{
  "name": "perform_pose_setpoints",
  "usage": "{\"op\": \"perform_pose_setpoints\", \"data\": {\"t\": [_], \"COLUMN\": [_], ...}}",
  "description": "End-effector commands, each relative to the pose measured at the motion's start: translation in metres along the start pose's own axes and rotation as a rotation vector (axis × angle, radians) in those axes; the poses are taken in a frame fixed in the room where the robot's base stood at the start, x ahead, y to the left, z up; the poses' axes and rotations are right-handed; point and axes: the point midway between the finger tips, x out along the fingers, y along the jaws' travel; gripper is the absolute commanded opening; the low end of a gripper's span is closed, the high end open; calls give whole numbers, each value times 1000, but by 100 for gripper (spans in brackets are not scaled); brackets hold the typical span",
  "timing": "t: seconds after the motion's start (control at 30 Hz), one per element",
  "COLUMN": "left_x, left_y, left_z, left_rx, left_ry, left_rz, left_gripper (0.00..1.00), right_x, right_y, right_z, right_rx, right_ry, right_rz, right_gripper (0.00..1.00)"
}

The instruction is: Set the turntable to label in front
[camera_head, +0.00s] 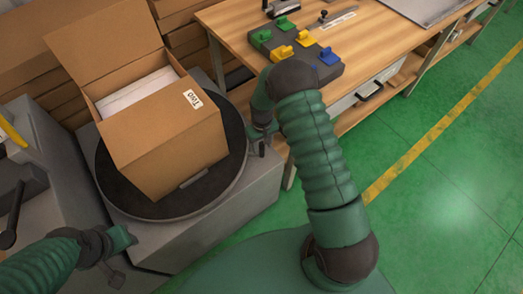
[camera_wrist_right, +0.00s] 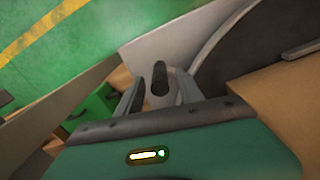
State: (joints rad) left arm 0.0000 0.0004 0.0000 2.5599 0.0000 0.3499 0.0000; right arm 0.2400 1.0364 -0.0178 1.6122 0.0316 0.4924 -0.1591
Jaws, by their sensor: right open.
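The turntable (camera_head: 118,188) is a dark round disc on a grey base (camera_head: 255,185). An open cardboard box (camera_head: 165,150) stands on it, flaps up, with white contents. A small grey handle (camera_head: 194,179) lies at the disc's near edge. My right gripper (camera_head: 262,145) is open at the disc's right edge. In the right wrist view, a dark peg (camera_wrist_right: 160,78) shows between its fingers; contact is unclear. The disc (camera_wrist_right: 235,60) and box (camera_wrist_right: 288,112) are right of it. My left gripper (camera_head: 117,268) is low at the left, its fingers unclear.
A wooden table (camera_head: 385,40) stands at the back right, holding a dark board (camera_head: 325,70) with green, yellow and blue pieces. Stacked cardboard (camera_head: 185,45) is behind the box. Grey machinery (camera_head: 50,150) stands at the left. Green floor (camera_head: 450,180) is clear at right.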

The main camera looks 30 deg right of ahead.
Motion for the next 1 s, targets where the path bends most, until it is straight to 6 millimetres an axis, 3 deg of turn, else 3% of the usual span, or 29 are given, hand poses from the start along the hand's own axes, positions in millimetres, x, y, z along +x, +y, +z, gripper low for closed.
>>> {"op": "perform_pose_setpoints", "data": {"t": [0.03,0.2,0.53,0.87,1.0], "left_x": [3,6,6,6,6], "left_y": [0,0,0,0,0], "left_z": [1,1,1,1,1], "left_rx": [0,0,0,0,0], "left_ry": [0,0,0,0,0], "left_rz": [0,0,0,0,0], "left_gripper": [36,36,36,36,36], "right_x": [13,35,40,39,39], "right_y": [0,0,0,0,0], "right_z": [1,0,0,0,0], "right_rx": [0,0,0,0,0], "right_ry": [-2,0,0,0,1], "right_rz": [-1,0,0,0,0], "right_gripper": [44,44,43,0,0]}}
